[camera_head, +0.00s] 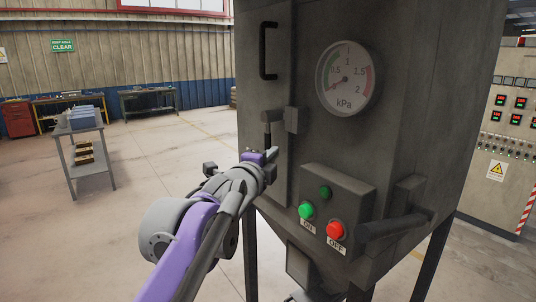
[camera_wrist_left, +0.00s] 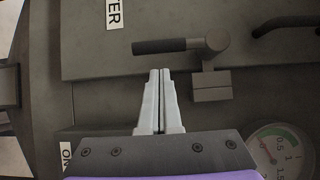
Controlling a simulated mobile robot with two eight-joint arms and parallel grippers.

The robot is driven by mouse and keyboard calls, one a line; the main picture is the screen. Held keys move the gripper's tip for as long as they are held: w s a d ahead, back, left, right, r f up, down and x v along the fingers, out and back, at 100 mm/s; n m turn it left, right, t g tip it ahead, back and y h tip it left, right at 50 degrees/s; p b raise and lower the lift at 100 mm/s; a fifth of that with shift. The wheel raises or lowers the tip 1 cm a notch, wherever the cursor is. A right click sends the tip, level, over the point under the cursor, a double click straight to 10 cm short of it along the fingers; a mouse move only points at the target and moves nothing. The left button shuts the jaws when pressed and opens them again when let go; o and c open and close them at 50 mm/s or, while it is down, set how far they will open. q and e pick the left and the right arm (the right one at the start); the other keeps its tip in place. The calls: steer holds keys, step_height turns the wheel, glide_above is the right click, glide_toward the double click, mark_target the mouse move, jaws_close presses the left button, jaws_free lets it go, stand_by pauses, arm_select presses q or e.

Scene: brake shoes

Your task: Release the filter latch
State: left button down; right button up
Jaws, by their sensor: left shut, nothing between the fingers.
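The filter latch (camera_head: 291,120) is on the front of the grey cabinet, at the edge of its door. Its dark handle (camera_head: 267,136) hangs down from the pivot. In the left wrist view the latch handle (camera_wrist_left: 160,46) lies across the picture, with its pivot and a small block (camera_wrist_left: 212,86) to the right. My left gripper (camera_head: 273,152) is close to the handle's lower end. In the left wrist view the left gripper (camera_wrist_left: 160,72) is shut and empty, its tips just short of the handle; contact cannot be told. My right gripper is not in view.
The cabinet door has a black pull handle (camera_head: 268,50) above the latch. A pressure gauge (camera_head: 345,78), a green button (camera_head: 306,211) and a red button (camera_head: 335,231) are to the right. A dark lever (camera_head: 392,227) sticks out at lower right.

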arm_select(q)
steer(key=shift+w+a, duration=0.45)
steer(key=shift+w, duration=0.35)
